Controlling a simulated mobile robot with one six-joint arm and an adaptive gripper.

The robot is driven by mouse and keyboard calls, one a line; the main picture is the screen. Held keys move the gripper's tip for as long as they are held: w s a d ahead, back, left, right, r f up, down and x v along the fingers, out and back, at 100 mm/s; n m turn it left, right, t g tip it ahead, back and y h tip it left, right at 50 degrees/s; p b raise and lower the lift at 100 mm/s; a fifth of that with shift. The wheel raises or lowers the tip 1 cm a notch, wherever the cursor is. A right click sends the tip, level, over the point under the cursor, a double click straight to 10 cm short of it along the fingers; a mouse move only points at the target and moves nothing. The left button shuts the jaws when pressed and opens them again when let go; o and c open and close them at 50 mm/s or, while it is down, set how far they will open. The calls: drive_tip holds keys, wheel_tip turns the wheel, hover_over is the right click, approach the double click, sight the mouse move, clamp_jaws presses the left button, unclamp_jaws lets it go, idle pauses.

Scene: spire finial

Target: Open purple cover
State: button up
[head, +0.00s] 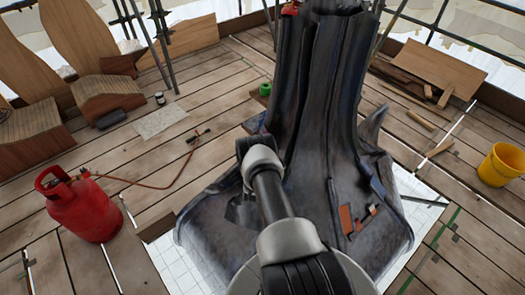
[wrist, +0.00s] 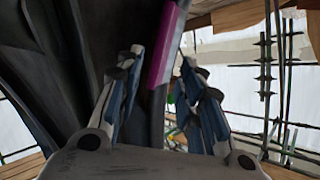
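A flat magenta-purple piece (wrist: 168,45), the only purple thing I clearly see, stands nearly upright along the edge of the dark spire in the wrist view. My gripper (wrist: 162,75) is open, with one finger on each side of the purple piece's lower end in the picture. Nothing shows held between the fingers. I cannot tell whether a finger touches the piece. The dark grey spire (head: 325,110) rises from a wide flared base in the head view. There my arm hides the gripper, and I cannot make out the purple piece.
A red gas cylinder (head: 82,208) with a hose stands at left on the plank floor. A yellow bucket (head: 500,165) is at right. A green object (head: 265,89) sits beside the spire. Scaffold poles (wrist: 268,70) stand at right in the wrist view.

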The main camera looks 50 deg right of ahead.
drive_tip(key=b+x, duration=0.4)
drive_tip(key=x, duration=0.6)
drive_tip(key=shift+w+d+b, duration=0.2)
drive_tip(key=shift+b, duration=0.15)
drive_tip(key=shift+c, duration=0.2)
clamp_jaws()
drive_tip(key=shift+f, duration=0.1)
